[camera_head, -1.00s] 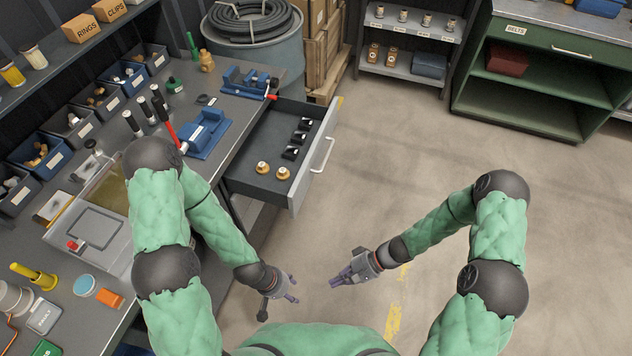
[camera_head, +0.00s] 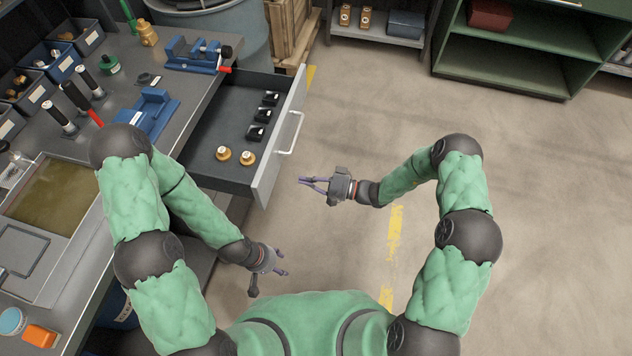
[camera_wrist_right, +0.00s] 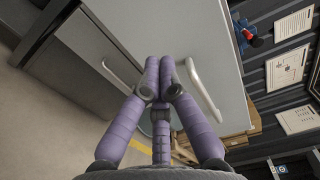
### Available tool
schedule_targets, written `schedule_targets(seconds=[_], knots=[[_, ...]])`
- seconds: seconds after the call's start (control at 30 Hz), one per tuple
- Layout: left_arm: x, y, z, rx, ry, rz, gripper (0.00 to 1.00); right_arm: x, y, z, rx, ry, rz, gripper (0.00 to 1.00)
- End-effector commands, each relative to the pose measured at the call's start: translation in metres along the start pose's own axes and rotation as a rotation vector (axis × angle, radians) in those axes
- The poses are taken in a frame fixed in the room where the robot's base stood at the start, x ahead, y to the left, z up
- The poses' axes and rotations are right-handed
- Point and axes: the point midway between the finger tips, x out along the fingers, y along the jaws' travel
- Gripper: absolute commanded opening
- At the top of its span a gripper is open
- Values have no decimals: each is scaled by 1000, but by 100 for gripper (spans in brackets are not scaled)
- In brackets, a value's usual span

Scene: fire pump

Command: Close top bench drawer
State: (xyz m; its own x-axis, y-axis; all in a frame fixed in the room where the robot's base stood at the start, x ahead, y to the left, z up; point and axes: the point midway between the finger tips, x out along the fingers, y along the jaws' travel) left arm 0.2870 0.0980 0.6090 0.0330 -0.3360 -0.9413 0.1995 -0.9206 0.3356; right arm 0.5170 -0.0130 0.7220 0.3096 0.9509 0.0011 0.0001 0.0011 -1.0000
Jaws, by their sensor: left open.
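The top bench drawer stands pulled out from the workbench, its grey front panel (camera_head: 281,140) facing right in the head view. Its pale bar handle (camera_head: 291,133) is on that front. The drawer front (camera_wrist_right: 190,30) and handle (camera_wrist_right: 205,90) also show large in the right wrist view. My right gripper (camera_head: 308,184) is just right of the front's near end, with its purple fingers pointing left, apparently apart from it. Its fingertips lie close together in the wrist view, but the grip opening is unclear. My left gripper (camera_head: 282,265) is open and empty, below the drawer.
Several black parts (camera_head: 257,131) and two brass parts (camera_head: 223,153) lie in the drawer. The workbench top (camera_head: 200,85) holds blue vises and tools. A wooden crate (camera_head: 290,35) stands behind the drawer. Floor to the right is clear. A lower panel with a handle (camera_wrist_right: 118,76) shows in the wrist view.

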Motion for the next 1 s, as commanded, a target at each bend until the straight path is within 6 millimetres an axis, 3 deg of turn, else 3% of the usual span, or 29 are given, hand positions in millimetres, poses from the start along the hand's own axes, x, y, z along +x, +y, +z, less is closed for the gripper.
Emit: schedule_targets(seconds=[0.2, 0.43, 0.63, 1.0], knots=[[12, -4, -1, 0, 0, 0, 53, 42, 2, 1, -1, -5, 0, 0], [22, -8, -1, 0, 0, 0, 53, 72, 2, 1, -1, -2, 1, 0], [25, -9, -1, 0, 0, 0, 53, 83, 1, 0, 1, 0, 1, 0], [24, -9, -1, 0, 0, 0, 53, 84, 0, 1, 1, 0, 1, 0]])
